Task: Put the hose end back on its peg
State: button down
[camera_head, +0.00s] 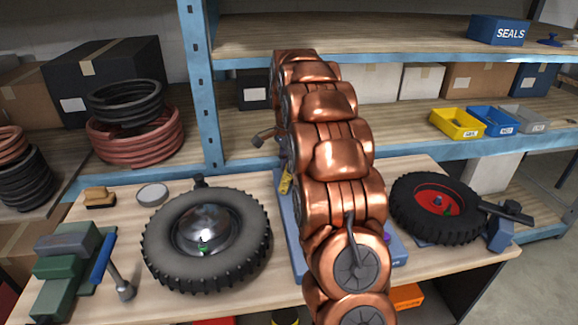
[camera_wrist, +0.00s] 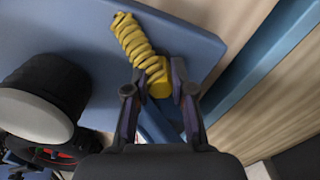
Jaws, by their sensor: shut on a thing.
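In the wrist view, my gripper (camera_wrist: 159,91) has a finger on each side of the lower end of a yellow coiled hose (camera_wrist: 136,43) and is shut on it. The coil runs up and left from the fingers, in front of a flat blue surface (camera_wrist: 75,35). A small yellow piece also shows in the head view (camera_head: 285,182), left of my copper arm, which hides most of the blue stand (camera_head: 297,245) there. I cannot make out the peg in either view.
A tyre (camera_head: 160,245) lies left of my arm on the wooden bench, and a red-hubbed tyre (camera_head: 405,210) lies right. A blue-handled hammer (camera_head: 103,258) and green vise (camera_head: 55,285) are at the left. A blue shelf post (camera_head: 203,90) stands behind.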

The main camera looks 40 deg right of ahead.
jog(key=shift+f+b, duration=0.35)
jog(key=shift+f, duration=0.05)
dwell(0.4)
jog(key=c, duration=0.9)
grip_release()
jog(key=o, duration=0.6)
jog(key=shift+r, duration=1.6)
jog(key=shift+r+p, duration=1.25)
jog(key=shift+r, duration=2.15)
